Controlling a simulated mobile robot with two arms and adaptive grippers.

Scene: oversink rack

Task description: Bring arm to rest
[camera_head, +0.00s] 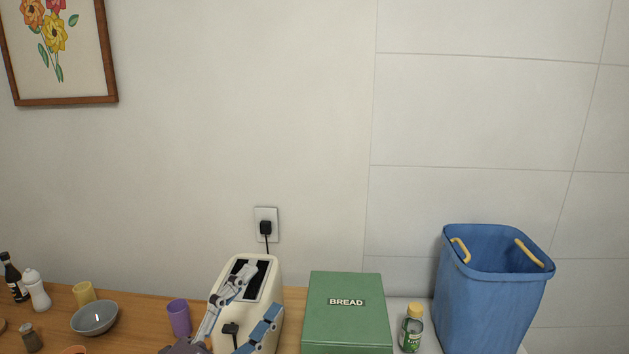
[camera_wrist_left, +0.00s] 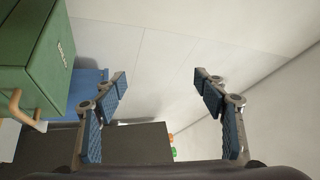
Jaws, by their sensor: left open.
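My left gripper (camera_head: 243,312) shows at the bottom of the head view, in front of the cream toaster (camera_head: 268,330). Its blue-padded fingers are spread apart. In the left wrist view the same gripper (camera_wrist_left: 165,100) is open, with nothing between its fingers. The green bread box (camera_head: 347,310) stands right of the gripper in the head view, and it shows at the upper left of the wrist view (camera_wrist_left: 25,60). My right gripper is in neither view.
A blue bin (camera_head: 490,300) with yellow handles and a yellow-capped bottle (camera_head: 412,328) stand at the right. A purple cup (camera_head: 179,318), grey bowl (camera_head: 94,318) and yellow cup (camera_head: 84,293) stand at the left. A black plug (camera_head: 265,227) sits in the wall outlet.

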